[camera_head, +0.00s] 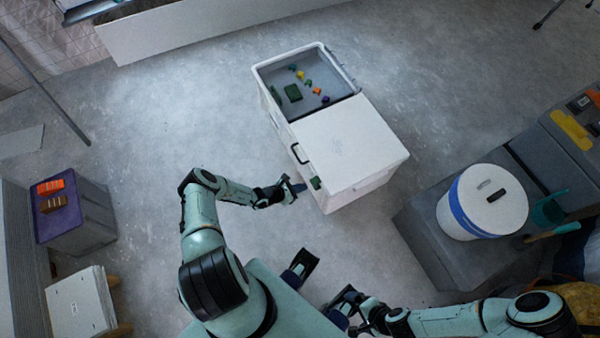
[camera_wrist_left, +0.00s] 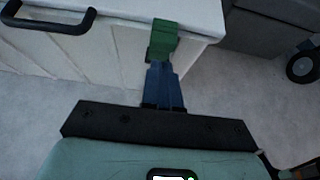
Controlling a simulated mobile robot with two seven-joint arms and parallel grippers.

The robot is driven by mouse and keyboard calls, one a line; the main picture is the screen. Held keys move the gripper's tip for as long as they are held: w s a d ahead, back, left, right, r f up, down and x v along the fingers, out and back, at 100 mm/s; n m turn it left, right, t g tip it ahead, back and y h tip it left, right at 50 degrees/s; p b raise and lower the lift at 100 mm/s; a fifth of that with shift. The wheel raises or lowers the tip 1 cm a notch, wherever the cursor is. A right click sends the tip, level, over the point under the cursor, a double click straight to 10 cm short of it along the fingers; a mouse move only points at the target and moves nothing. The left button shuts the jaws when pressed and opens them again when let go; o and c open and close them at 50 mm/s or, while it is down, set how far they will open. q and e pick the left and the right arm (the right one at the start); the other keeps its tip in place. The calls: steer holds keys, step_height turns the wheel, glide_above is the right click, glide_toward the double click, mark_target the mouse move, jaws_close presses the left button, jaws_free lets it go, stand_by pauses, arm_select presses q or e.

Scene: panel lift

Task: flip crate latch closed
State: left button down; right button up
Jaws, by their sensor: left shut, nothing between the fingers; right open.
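The white crate (camera_head: 350,145) stands on the floor with a white lid panel over its near half. A green latch (camera_head: 316,183) sits at the lid's near-left edge. In the left wrist view the green latch (camera_wrist_left: 163,38) overlaps the crate's top rim and upper side. My left gripper (camera_head: 298,188) is shut and empty beside the latch. Its blue fingertips (camera_wrist_left: 162,68) are right at the latch's lower end; I cannot tell whether they touch. My right gripper (camera_head: 343,307) is open and empty, low in the head view, away from the crate.
The crate's open far half holds several small coloured pieces. A dark handle (camera_head: 299,153) is on its left side and also shows in the wrist view (camera_wrist_left: 48,17). A white bucket (camera_head: 482,202) stands on grey boxes at right. A purple-topped box (camera_head: 75,210) is at left. Floor between is clear.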

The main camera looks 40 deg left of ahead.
arm_select(q)
steer(key=shift+r, duration=0.15)
arm_select(e)
steer(key=shift+r, duration=0.1)
arm_select(q)
steer(key=shift+r+p, duration=0.7)
steer(key=shift+p, duration=0.2)
arm_select(e)
steer(key=shift+w+r, duration=0.3)
steer(key=shift+r, duration=0.5)
steer(key=shift+s, duration=0.1)
